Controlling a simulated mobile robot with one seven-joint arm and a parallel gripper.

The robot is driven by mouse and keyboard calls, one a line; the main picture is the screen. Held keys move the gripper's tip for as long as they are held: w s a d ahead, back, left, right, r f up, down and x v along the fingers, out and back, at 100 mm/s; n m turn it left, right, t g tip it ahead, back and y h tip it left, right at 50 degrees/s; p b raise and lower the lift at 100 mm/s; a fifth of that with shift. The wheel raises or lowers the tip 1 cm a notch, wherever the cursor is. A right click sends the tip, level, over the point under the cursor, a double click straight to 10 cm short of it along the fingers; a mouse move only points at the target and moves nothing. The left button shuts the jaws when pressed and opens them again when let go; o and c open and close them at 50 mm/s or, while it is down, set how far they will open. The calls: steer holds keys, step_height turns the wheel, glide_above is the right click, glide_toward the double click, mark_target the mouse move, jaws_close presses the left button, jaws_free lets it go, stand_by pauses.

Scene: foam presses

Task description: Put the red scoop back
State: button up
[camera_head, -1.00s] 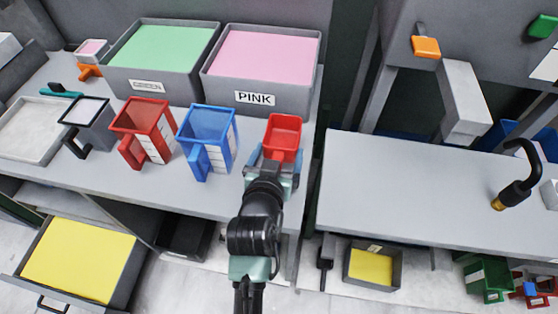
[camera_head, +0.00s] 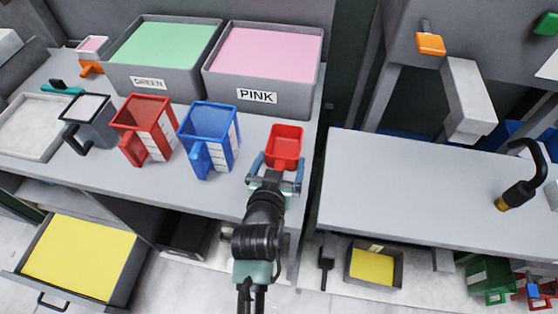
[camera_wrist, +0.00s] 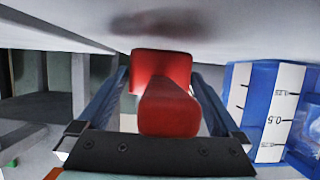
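The red scoop (camera_head: 284,147) is at the right end of the left table, in front of the pink bin. Its bowl opens upward in the head view. My gripper (camera_head: 277,168) is at its near side, with the two blue fingers spread apart. In the wrist view, the scoop's red handle (camera_wrist: 168,110) lies between the fingers of my gripper (camera_wrist: 160,85), with gaps on both sides. A dark shadow falls on the table beyond the scoop. I cannot tell whether the scoop touches the tabletop.
A blue jug (camera_head: 208,135) stands close left of the scoop, with a red jug (camera_head: 143,130) further left. The pink bin (camera_head: 258,96) and green bin (camera_head: 148,82) stand behind. A gap separates the right table (camera_head: 420,190). An orange scoop (camera_head: 430,43) hangs at upper right.

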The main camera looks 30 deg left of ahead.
steer(key=shift+r, duration=0.3)
steer(key=shift+s+d, duration=0.1)
steer(key=shift+s, duration=0.25)
steer(key=v, duration=1.1)
steer(key=shift+s, duration=0.1)
steer(key=w+d+r+m+t, duration=0.1)
steer(key=w+d+r+t, duration=0.15)
steer(key=r, duration=0.75)
steer(key=w+d+r+m+t+h, duration=0.1)
steer(key=w+d+r+t, duration=0.2)
steer(key=r, duration=0.7)
steer(key=w+d+r+t, duration=0.15)
steer(key=w+r, duration=0.35)
steer(key=r, duration=0.6)
steer(key=s+d+r+t+h, duration=0.1)
steer(key=s+d+r+t, duration=0.2)
steer(key=r, duration=0.8)
steer(key=s+d+r+m+t+h, duration=0.1)
steer(key=s+d+r+t, duration=0.3)
steer(key=r, duration=0.8)
steer(key=shift+s+d+h, duration=0.4)
steer(key=shift+s+d, duration=0.1)
steer(key=shift+s, duration=0.5)
steer(key=shift+r, duration=0.1)
